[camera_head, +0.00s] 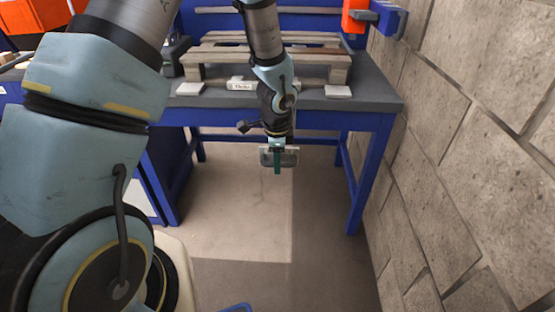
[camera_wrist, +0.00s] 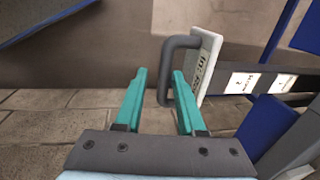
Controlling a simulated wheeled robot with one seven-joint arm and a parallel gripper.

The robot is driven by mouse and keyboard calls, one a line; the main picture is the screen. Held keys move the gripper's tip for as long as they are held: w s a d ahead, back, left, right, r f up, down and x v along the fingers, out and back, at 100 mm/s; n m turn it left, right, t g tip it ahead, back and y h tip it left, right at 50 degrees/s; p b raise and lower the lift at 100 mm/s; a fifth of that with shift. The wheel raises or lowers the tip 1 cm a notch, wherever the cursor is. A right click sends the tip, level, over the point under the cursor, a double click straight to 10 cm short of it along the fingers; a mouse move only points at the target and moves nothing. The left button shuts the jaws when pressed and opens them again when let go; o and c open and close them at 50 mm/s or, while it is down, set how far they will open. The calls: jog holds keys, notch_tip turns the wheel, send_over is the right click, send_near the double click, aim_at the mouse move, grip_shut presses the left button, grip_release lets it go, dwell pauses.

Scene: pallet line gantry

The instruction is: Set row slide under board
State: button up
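In the wrist view a white block (camera_wrist: 208,62) with dark lettering, too small to read surely, carries a dark grey D-shaped handle (camera_wrist: 164,72). I take it to be the row slide. My gripper (camera_wrist: 158,75) has two teal fingers spread apart, with the handle's bar showing between the tips. I cannot tell whether either finger touches it. In the head view my gripper (camera_head: 278,162) hangs in front of the table's front edge. A white lettered block (camera_head: 241,85) sits at the pallet's front, just left of my arm. A wooden pallet with boards (camera_head: 210,57) rests on the table.
The blue-legged table (camera_head: 385,102) has a grey top. White pieces lie at its front left (camera_head: 190,89) and front right (camera_head: 338,91). A stone block wall (camera_head: 470,130) stands close on the right. The floor (camera_head: 240,210) before the table is mostly clear.

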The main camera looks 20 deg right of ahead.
jog(key=shift+o, duration=0.6)
notch_tip(320, 180, up, 11)
jog(key=s, duration=0.1)
jog(key=shift+s+a+f+p, duration=0.2)
jog(key=shift+s+a+p, duration=0.1)
jog(key=shift+s+a, duration=0.05)
